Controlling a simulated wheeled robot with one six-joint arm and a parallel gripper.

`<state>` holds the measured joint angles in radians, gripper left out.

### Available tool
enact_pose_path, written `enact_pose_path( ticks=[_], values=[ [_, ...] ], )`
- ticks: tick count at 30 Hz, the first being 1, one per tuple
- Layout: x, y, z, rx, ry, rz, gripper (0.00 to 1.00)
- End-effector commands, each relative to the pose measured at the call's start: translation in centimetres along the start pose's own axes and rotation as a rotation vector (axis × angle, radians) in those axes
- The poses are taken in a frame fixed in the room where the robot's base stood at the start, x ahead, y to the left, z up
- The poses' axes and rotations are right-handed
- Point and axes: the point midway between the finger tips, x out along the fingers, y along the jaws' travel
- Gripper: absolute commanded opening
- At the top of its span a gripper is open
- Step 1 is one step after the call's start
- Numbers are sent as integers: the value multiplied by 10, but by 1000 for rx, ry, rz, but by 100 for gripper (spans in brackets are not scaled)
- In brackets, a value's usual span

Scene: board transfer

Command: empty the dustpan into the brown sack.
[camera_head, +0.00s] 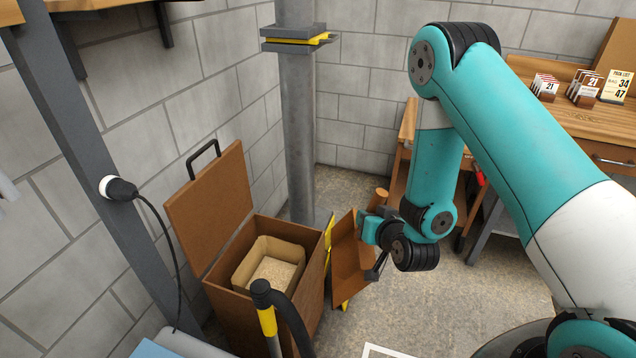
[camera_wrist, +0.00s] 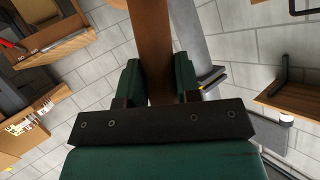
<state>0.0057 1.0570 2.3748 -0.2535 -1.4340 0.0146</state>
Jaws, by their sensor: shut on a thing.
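The brown sack (camera_head: 280,246) stands open inside a wooden box, with pale granular stuff in it. My gripper (camera_head: 372,229) is to the right of the box, shut on the brown dustpan (camera_head: 348,262). The dustpan is tilted steeply, beside the box's right side and apart from the sack. In the wrist view the dustpan's brown handle (camera_wrist: 150,35) runs between the dark green fingers of my gripper (camera_wrist: 158,80). I cannot tell whether anything is in the pan.
The wooden box (camera_head: 236,305) has its lid (camera_head: 212,203) raised at the left. A grey column (camera_head: 297,130) rises behind it. A black-topped yellow pole (camera_head: 266,318) stands in front. A workbench (camera_head: 595,120) is at the right. Floor is clear right of the dustpan.

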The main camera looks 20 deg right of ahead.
Motion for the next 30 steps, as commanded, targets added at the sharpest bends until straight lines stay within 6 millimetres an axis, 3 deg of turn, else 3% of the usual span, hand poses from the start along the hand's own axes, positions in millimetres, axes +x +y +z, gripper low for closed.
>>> enact_pose_path(
  ticks=[6,12,17,30],
  values=[
    [71,-43,-12,455,149,-137,0],
    [110,-73,-29,783,270,-279,0],
    [120,-83,-35,867,295,-325,0],
    [120,-84,-36,869,298,-328,0]
  ],
)
